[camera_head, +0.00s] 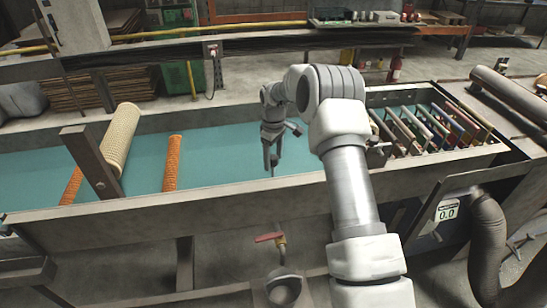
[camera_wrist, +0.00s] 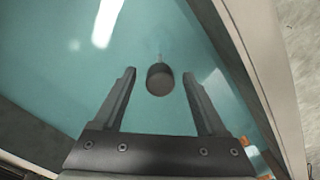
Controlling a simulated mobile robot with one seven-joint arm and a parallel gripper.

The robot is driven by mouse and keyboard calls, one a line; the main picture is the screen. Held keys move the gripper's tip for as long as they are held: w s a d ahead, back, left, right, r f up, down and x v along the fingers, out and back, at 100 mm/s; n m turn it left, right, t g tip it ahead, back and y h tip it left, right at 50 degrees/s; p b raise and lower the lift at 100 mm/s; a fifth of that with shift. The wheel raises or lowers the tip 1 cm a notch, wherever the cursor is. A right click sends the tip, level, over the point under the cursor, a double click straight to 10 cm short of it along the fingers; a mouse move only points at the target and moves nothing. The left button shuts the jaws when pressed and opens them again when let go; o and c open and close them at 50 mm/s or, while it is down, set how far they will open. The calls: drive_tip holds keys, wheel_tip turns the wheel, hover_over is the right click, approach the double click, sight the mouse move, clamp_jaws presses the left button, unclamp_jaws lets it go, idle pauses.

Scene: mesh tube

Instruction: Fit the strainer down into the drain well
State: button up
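In the wrist view, a short dark cylinder (camera_wrist: 160,80) with a paler brownish end face shows between and beyond my fingertips, over the teal surface. It looks like the strainer, but I cannot tell for sure. My gripper (camera_wrist: 160,73) is open, with a gap on each side of the cylinder. In the head view, my gripper (camera_head: 271,160) points down over the teal trough (camera_head: 222,158), near its front wall. The cylinder cannot be made out there. I cannot identify the drain well in either view.
A beige mesh roll (camera_head: 121,138) leans at the left by a grey crossbar (camera_head: 90,160). An orange mesh tube (camera_head: 172,163) lies right of it. A rack of coloured slats (camera_head: 425,130) fills the right end. A red-handled valve (camera_head: 270,237) is in front. The middle trough is clear.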

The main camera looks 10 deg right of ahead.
wheel_tip(320, 180, up, 16)
drive_tip(key=s+r+m+t, duration=0.1)
drive_tip(key=s+r+m, duration=0.1)
drive_tip(key=s+r, duration=0.75)
drive_tip(key=s+r+m+t, duration=0.2)
drive_tip(key=s+r, duration=0.5)
drive_tip(key=s, duration=0.3)
drive_tip(key=s+f+m+t, duration=0.1)
drive_tip(key=s+f+m, duration=0.1)
drive_tip(key=s, duration=0.8)
drive_tip(key=s+f+m+t, duration=0.1)
drive_tip(key=s+f+m, duration=0.1)
drive_tip(key=s, duration=0.8)
drive_tip(key=shift+m+t, duration=0.3)
drive_tip(key=shift+m, duration=0.2)
drive_tip(key=shift+w+a, duration=0.1)
